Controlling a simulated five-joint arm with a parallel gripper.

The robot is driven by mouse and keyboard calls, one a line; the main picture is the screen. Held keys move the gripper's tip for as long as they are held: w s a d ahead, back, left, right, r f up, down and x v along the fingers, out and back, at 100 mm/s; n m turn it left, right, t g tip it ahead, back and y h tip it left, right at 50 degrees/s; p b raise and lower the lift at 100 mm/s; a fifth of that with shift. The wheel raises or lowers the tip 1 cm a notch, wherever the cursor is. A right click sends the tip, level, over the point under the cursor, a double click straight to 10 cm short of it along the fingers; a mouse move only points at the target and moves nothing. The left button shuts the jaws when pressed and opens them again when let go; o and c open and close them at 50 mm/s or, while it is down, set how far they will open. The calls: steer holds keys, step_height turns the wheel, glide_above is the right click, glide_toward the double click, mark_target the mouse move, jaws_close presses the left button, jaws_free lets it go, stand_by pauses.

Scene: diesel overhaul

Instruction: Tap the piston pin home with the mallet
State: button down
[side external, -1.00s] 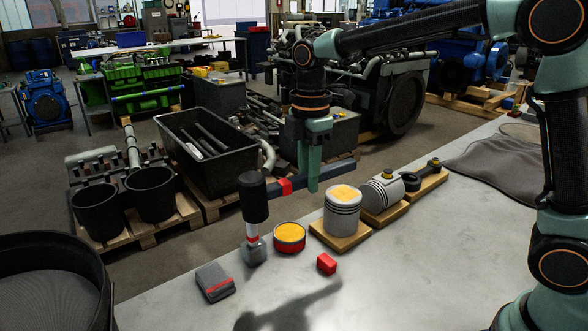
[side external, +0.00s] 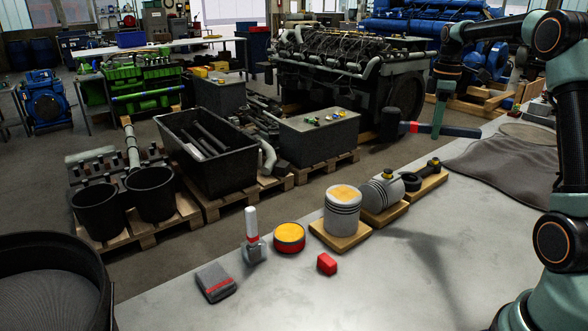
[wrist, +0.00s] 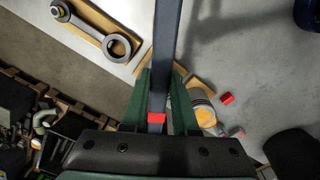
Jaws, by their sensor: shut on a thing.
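My gripper (side external: 438,118) is shut on the mallet's handle (side external: 462,131). The mallet's black head (side external: 391,124) is left of my fingers, in the air above and beyond the wooden blocks. In the wrist view the dark handle (wrist: 167,50) runs up between my gripper's fingers (wrist: 160,95), with a red band (wrist: 157,118) close to them. A grey piston (side external: 378,196) lies on its side on a wooden block, below and left of my gripper. A small yellow-topped part (side external: 388,173), perhaps the pin, shows at its top. How deep it sits cannot be told.
An upright piston (side external: 342,210) with a yellow top stands left of it. A connecting rod (side external: 427,171) lies on a block to the right. A red-and-yellow tin (side external: 289,237), white post (side external: 252,226), red block (side external: 327,264) and grey block (side external: 215,282) stand on the bench. The front bench is clear.

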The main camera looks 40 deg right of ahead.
steer(key=shift+s+d+f, duration=0.1)
steer(key=shift+s+d, duration=0.35)
steer(key=shift+d, duration=0.2)
steer(key=shift+f, duration=2.6)
steer(key=shift+r, duration=0.1)
steer(key=shift+w+a+r, duration=0.1)
steer(key=shift+r, duration=0.05)
steer(key=shift+f, duration=0.2)
steer(key=shift+r, duration=0.2)
